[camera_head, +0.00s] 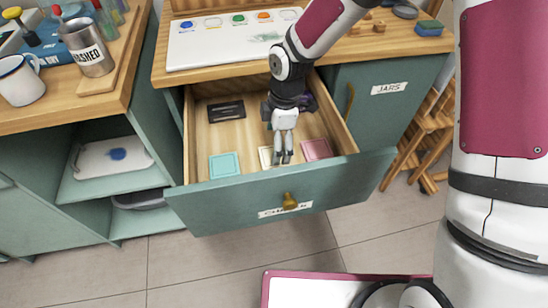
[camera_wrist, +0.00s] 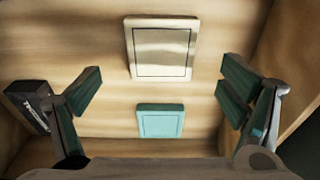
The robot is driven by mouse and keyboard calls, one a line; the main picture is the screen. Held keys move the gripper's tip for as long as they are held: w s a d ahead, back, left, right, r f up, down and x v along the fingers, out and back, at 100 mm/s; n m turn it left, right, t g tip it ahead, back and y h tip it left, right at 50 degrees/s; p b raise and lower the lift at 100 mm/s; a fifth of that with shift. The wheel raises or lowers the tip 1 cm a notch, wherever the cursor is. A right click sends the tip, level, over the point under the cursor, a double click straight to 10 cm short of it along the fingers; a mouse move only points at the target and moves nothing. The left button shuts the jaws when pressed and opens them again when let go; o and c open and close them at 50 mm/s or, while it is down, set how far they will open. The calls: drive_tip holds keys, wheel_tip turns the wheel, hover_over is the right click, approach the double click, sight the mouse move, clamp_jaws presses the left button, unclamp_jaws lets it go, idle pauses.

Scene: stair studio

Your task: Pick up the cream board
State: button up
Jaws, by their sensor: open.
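The cream board (camera_head: 265,157) lies flat on the floor of the open drawer, near its front. My gripper (camera_head: 282,159) is above it in the head view and hides part of it. In the wrist view, the cream board (camera_wrist: 161,50) is a square tile with a dark outline, at top centre. My gripper (camera_wrist: 162,88) is open there, its fingers wide apart at left and right with nothing between them in hold. The cream board is apart from both fingers.
A teal board (camera_head: 224,165) lies left of the cream one and a pink board (camera_head: 316,149) right. A dark box (camera_head: 226,111) is farther back. Wooden walls and the green drawer front (camera_head: 240,199) enclose them.

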wheel_tip(320, 180, down, 5)
drive_tip(key=shift+s+a+r+b, duration=0.1)
drive_tip(key=shift+r+b, duration=0.05)
drive_tip(key=shift+b, duration=0.5)
drive_tip(key=shift+c, duration=0.6)
drive_tip(key=c, duration=1.1)
drive_tip(key=shift+r, duration=0.1)
drive_tip(key=shift+r+p, duration=3.3)
drive_tip(key=shift+r, duration=4.2)
